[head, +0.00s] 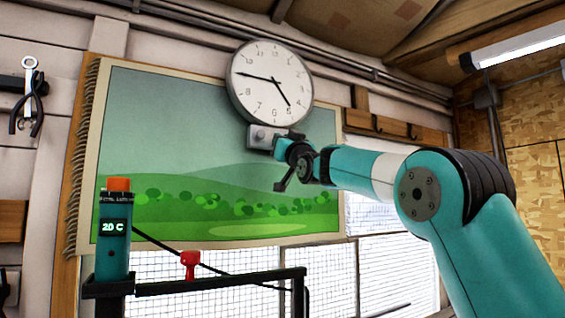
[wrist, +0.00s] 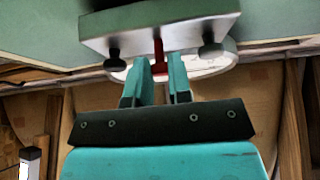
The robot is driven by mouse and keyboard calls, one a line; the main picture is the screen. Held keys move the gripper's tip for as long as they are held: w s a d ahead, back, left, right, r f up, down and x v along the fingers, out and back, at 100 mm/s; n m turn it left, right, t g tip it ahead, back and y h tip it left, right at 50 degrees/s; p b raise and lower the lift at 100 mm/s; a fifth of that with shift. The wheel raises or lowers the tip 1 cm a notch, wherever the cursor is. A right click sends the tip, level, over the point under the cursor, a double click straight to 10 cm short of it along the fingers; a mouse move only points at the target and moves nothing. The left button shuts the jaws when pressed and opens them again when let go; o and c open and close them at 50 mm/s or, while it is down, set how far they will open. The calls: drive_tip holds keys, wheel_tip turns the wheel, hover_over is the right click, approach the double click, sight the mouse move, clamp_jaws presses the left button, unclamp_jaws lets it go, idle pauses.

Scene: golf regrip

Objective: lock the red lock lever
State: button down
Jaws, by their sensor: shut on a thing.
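In the head view the grey box (head: 259,135) is on the wall below the clock. My gripper (head: 282,182) is beside and below the box there, and the lever cannot be made out.
A round clock (head: 270,82) hangs above the box. A green landscape hanging (head: 160,130) is behind it. At lower left a black stand (head: 220,283) carries a red clamp (head: 189,264) and a teal canister (head: 113,260) reading 20 C. A dark thin shaft passes by the clamp.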

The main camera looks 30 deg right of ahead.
drive_tip(key=t+b, duration=0.1)
drive_tip(key=f+t+b, duration=0.1)
drive_tip(key=t+b, duration=0.1)
drive_tip(key=shift+w+f+b, duration=0.25)
drive_tip(key=shift+w+b, duration=0.05)
drive_tip(key=shift+w, duration=0.05)
drive_tip(key=shift+r+t, duration=0.1)
drive_tip(key=shift+t, duration=0.2)
drive_tip(key=c, duration=1)
unclamp_jaws()
drive_tip(key=shift+c, duration=0.2)
drive_tip(key=b+v, duration=1)
drive_tip(key=v, duration=0.7)
